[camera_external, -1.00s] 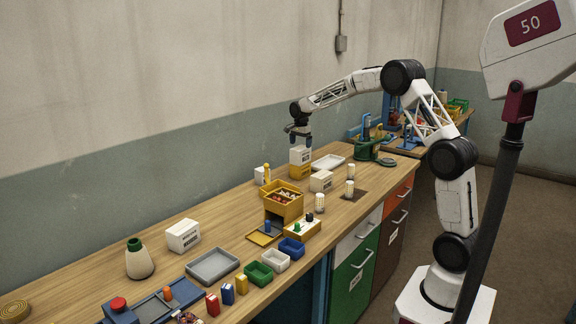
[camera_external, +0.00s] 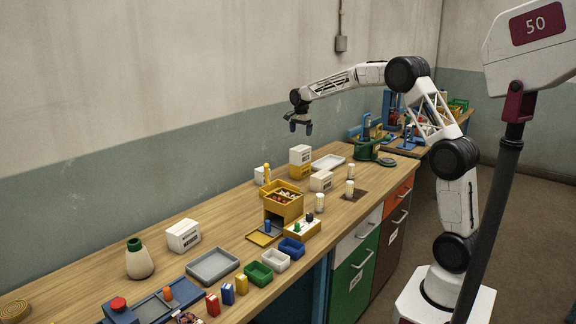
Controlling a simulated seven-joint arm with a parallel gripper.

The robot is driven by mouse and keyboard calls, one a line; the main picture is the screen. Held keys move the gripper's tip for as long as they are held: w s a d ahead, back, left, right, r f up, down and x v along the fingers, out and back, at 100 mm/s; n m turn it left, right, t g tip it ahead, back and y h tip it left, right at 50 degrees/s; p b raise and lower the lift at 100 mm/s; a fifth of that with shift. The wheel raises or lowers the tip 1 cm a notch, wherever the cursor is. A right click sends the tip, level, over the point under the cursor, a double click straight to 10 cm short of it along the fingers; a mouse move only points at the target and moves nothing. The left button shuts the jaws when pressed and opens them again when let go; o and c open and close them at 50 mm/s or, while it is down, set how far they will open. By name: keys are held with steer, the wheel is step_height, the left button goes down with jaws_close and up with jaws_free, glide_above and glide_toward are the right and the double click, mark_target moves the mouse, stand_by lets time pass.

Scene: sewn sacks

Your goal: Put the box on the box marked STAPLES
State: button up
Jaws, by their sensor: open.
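A white box (camera_external: 300,154) with dark print rests on top of a yellow box (camera_external: 299,171) toward the far part of the bench, near the wall. Other white boxes with dark print are a small one (camera_external: 260,175) left of the stack, one (camera_external: 321,181) to its right and nearer, and one (camera_external: 183,235) far to the left. The print is too small to read, so I cannot tell which is marked STAPLES. My gripper (camera_external: 300,128) is open and empty, pointing down above the stacked white box with a clear gap.
A yellow bin (camera_external: 283,205) of small parts stands in front of the stack. A white tray (camera_external: 328,163) and a green fixture (camera_external: 375,146) lie behind and right. Small white cylinders (camera_external: 350,187) stand near the front edge. Bare bench shows (camera_external: 215,221) left of the bin.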

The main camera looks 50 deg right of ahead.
stand_by(0.4)
steer(key=s+a+r+n, duration=0.3)
steer(key=s+a, duration=0.2)
steer(key=s, duration=0.5)
steer(key=s+a+r+n+t, duration=0.1)
steer(key=s+a+r+n, duration=0.2)
steer(key=s, duration=0.6)
steer(key=s+a+r+n, duration=0.25)
steer(key=s+a, duration=0.35)
steer(key=s, duration=0.4)
steer(key=s+a+f+n, duration=0.2)
steer(key=s+f+n, duration=0.1)
steer(key=s, duration=0.7)
steer(key=s+a+f+n+t, duration=0.1)
steer(key=s+a+f+n, duration=0.1)
steer(key=s, duration=0.8)
steer(key=s+a+f+n, duration=0.3)
steer(key=s+f+n, duration=0.1)
steer(key=s, duration=0.7)
steer(key=shift+f+t, duration=0.3)
steer(key=shift+f, duration=0.05)
